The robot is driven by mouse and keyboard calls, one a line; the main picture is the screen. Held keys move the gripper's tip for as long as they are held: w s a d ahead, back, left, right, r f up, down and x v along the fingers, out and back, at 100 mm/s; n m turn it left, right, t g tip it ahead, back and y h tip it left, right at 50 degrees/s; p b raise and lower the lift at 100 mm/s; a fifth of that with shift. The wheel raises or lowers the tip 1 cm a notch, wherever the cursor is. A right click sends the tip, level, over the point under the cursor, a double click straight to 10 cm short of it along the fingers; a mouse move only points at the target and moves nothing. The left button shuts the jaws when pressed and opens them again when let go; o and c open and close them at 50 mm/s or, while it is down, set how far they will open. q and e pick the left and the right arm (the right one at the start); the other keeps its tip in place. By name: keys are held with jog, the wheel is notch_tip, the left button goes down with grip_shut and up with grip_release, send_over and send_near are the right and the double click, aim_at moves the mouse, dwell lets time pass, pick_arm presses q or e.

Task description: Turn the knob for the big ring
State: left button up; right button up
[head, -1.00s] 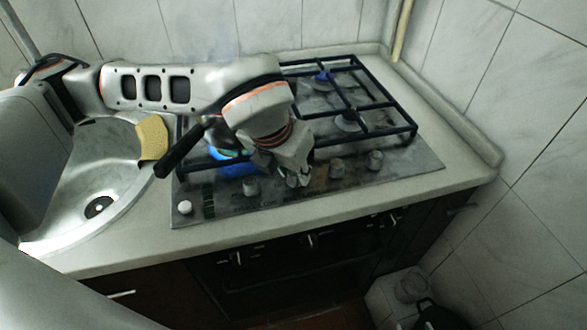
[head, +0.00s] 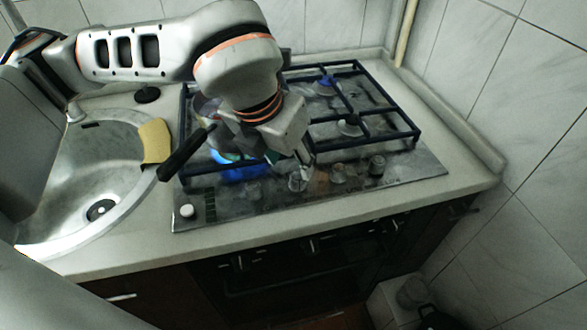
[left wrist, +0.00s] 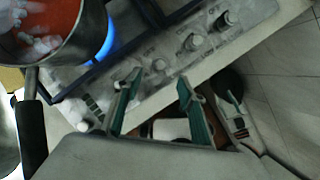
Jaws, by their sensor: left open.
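A row of knobs runs along the front of the gas hob: a left knob (head: 252,190), a second knob (head: 298,182), a third knob (head: 338,173) and a right knob (head: 377,165). Which one serves the big ring I cannot tell. In the head view my left gripper (head: 303,158) is just behind and above the second knob, apart from it as far as I can tell. In the left wrist view its fingers (left wrist: 158,98) are apart and empty, with knobs (left wrist: 192,42) beyond them.
A pot with red contents (left wrist: 48,25) stands over a blue flame (head: 238,172); its dark handle (head: 185,155) sticks out toward the front left. Black grates (head: 365,135) cover the hob. A sink (head: 65,180) with a yellow sponge (head: 155,141) is left; a tiled wall (head: 520,120) is right.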

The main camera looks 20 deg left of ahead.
pick_arm(q)
jog(key=shift+v, duration=2.4)
